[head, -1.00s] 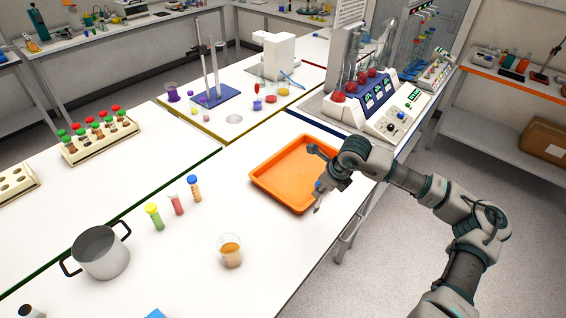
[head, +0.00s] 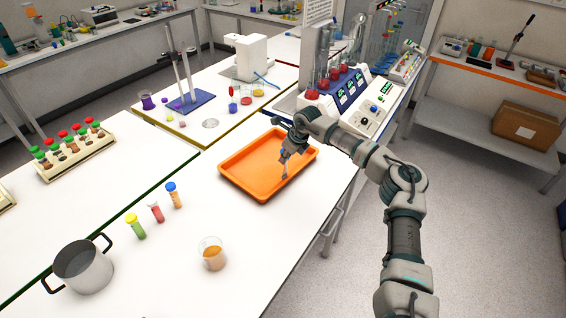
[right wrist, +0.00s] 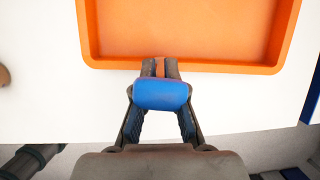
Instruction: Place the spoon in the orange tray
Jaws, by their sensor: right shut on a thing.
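The orange tray (head: 233,161) lies empty on the white bench, and its rim (right wrist: 180,66) shows at the top of the right wrist view. My right gripper (head: 287,153) is shut on the spoon (head: 285,171), which hangs down in front of the tray's right part in the head view. The blue end of the spoon (right wrist: 160,94) shows between the fingers (right wrist: 161,69) in the right wrist view; its lower end is hidden there. I cannot tell the spoon's exact height above the tray. My left gripper is not in view.
A beaker with orange liquid (head: 213,256), several capped tubes (head: 156,212) and a metal pot (head: 84,268) stand left and in front of the tray. A device with red flasks (head: 345,100) stands behind it. The bench between the tubes and tray is clear.

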